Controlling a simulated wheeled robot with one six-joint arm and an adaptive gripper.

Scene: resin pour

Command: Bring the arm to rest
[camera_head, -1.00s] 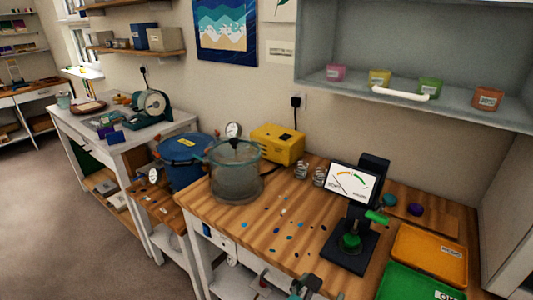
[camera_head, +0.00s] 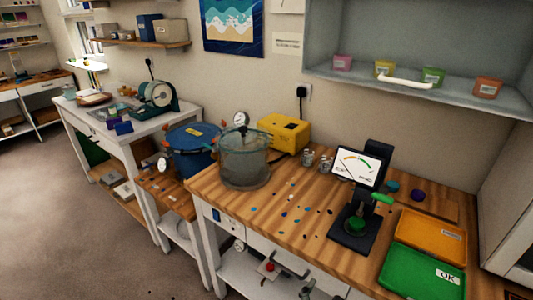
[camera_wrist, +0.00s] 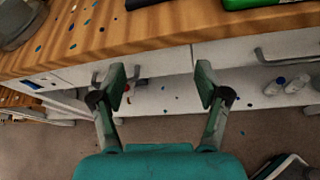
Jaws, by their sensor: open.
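My gripper (camera_wrist: 161,88) is open and empty in the wrist view, its two teal-tipped fingers well apart. It hangs in front of the wooden workbench (camera_wrist: 160,35), with the white drawer fronts and lower shelf beyond the fingers. Nothing lies between the fingers. In the head view a small teal and dark shape at the bottom edge may be part of my gripper, but I cannot tell. The workbench also shows in the head view (camera_head: 262,222).
The bench holds a clear pressure pot (camera_head: 243,165), yellow box (camera_head: 284,132), dial gauge on a stand (camera_head: 357,165), orange tray (camera_head: 430,232) and green tray (camera_head: 418,268). A blue pot (camera_head: 190,150) stands left of it. Open floor (camera_head: 90,230) lies at the left.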

